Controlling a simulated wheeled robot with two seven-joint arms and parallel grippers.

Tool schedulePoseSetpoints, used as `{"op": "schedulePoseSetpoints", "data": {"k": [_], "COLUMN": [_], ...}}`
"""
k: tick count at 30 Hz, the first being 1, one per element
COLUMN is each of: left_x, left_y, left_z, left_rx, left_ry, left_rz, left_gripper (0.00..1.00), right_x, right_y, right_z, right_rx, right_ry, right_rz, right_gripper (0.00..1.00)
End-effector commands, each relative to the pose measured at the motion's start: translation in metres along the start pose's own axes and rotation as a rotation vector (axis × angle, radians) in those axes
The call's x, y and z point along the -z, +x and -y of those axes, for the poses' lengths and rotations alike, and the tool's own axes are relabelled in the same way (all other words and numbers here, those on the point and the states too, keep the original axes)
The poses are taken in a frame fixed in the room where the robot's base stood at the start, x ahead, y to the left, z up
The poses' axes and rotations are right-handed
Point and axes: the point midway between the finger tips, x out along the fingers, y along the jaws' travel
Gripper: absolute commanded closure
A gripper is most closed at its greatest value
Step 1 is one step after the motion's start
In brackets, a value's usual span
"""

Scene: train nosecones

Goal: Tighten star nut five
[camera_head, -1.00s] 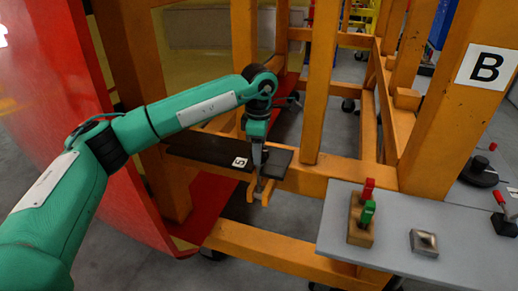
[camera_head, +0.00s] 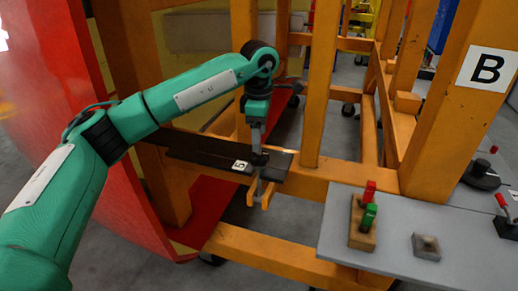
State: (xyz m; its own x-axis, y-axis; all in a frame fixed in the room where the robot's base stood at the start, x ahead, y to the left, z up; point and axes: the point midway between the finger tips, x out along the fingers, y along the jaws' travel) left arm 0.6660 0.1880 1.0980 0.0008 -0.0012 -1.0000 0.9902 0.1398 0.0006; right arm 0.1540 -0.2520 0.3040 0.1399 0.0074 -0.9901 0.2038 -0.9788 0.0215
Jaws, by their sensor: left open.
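A white label with a 5 (camera_head: 241,166) sits on a black plate (camera_head: 205,150) fixed across the orange frame. Right of the label is a dark knob, apparently star nut five (camera_head: 259,158), with an orange forked bracket (camera_head: 262,193) below the plate. My left arm reaches in from the left, and my left gripper (camera_head: 256,140) points down just above the nut. Its fingers are small and dark here, and I cannot tell whether they touch the nut. It holds nothing I can see. My right gripper is not in view.
Orange posts (camera_head: 320,85) and beams stand close around the plate. A large red curved panel (camera_head: 55,75) is behind my left arm. A grey bench (camera_head: 395,265) at lower right carries a wooden block with red and green clamps (camera_head: 363,222) and a small metal block (camera_head: 427,246).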

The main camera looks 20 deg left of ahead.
Motion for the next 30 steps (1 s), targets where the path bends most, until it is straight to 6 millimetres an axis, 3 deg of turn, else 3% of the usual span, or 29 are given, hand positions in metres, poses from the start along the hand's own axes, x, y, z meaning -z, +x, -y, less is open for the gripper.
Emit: {"op": "schedulePoseSetpoints", "data": {"k": [6,13,26,30], "left_x": [0.000,0.000,-0.002,-0.031], "left_y": [-0.049,-0.076,-0.078,-0.054], "left_z": [-0.001,0.000,0.000,0.008], "left_rx": [-0.003,-0.001,0.002,0.027], "left_ry": [-0.001,-0.001,0.003,0.039], "left_rz": [-0.001,0.000,0.007,0.109], "left_gripper": [0.32,0.32,0.32,0.32], "right_x": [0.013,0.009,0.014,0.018], "right_y": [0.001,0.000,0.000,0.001], "right_z": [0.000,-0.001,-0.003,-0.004], "right_rx": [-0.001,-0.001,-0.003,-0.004], "right_ry": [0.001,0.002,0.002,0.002], "right_rz": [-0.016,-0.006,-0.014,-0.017], "right_gripper": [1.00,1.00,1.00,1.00]}}
